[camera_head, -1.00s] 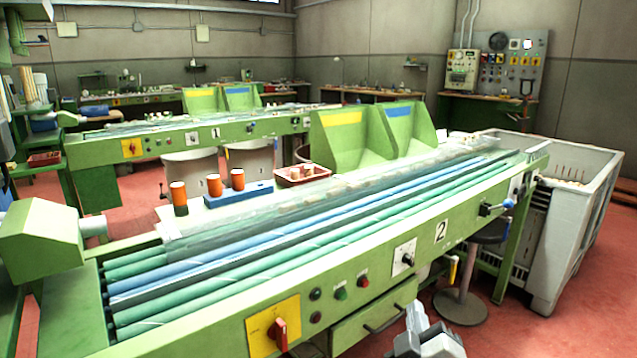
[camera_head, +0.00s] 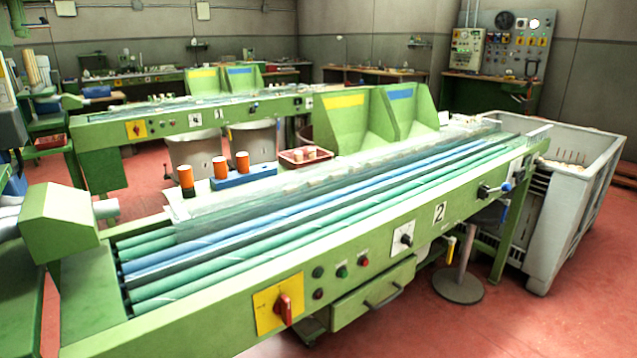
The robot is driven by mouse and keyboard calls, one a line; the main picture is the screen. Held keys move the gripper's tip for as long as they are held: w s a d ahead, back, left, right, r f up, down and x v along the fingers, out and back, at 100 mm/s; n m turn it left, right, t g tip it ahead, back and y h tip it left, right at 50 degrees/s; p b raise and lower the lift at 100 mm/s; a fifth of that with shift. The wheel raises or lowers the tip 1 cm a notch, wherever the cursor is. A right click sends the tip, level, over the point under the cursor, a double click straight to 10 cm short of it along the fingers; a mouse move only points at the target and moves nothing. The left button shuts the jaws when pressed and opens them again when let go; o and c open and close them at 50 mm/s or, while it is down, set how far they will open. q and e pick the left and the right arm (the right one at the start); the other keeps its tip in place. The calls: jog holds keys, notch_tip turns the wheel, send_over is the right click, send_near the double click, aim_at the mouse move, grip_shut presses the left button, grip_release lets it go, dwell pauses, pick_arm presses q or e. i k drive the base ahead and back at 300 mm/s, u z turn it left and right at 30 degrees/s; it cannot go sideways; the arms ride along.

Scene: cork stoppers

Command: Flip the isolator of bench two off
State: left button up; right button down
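Bench two (camera_head: 225,335) is the near green bench, marked with a black 2 on a white plate (camera_head: 439,212). Its isolator is a red rotary handle (camera_head: 284,308) on a yellow plate (camera_head: 263,316) on the front face, toward the bench's left end. The handle looks roughly upright. Nothing covers it or touches it. Neither of my grippers can be made out in this view.
Right of the isolator are small push buttons (camera_head: 342,271), a drawer (camera_head: 372,293) and a black selector knob (camera_head: 406,239). A stool (camera_head: 459,286) stands under the bench's right part. Bench one behind has a similar yellow isolator plate (camera_head: 135,129). Red floor in front is clear.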

aim_at(281, 307)
jog(key=k, duration=1.3)
jog(key=z, duration=0.55)
jog(key=i, duration=1.5)
jog(key=u, duration=0.7)
